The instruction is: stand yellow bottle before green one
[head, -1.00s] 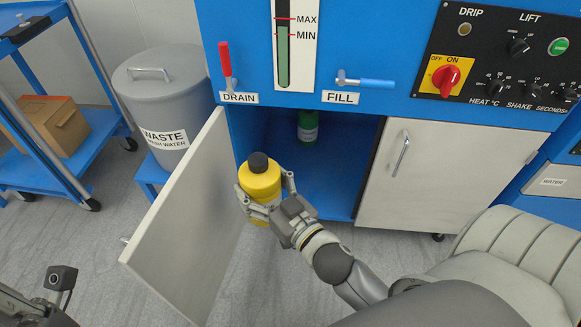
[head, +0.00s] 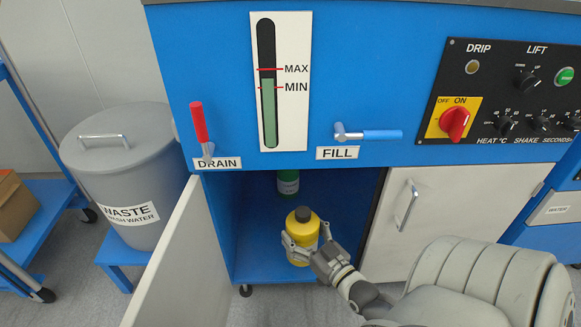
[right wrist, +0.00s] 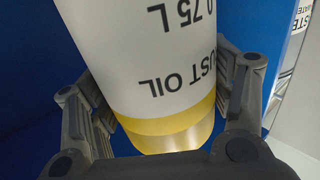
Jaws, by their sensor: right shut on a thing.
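The yellow bottle (head: 302,228) with a dark cap is upright at the front of the open blue cabinet. My right gripper (head: 305,257) is shut on it, with fingers on both sides of its lower body. In the right wrist view the bottle's white label (right wrist: 145,50) and yellow lower part (right wrist: 170,132) fill the space between the fingers (right wrist: 160,105). Whether its base touches the cabinet floor cannot be told. The green bottle (head: 288,183) stands deeper in the cabinet, behind and slightly left of the yellow one, its top hidden. My left gripper is not in view.
The cabinet floor (head: 255,262) is bare around the bottles. The open left door (head: 172,270) sticks out at the front left. The closed right door (head: 425,215) borders the opening. The blue panel with the drain handle (head: 199,125) and fill handle (head: 368,135) overhangs it.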

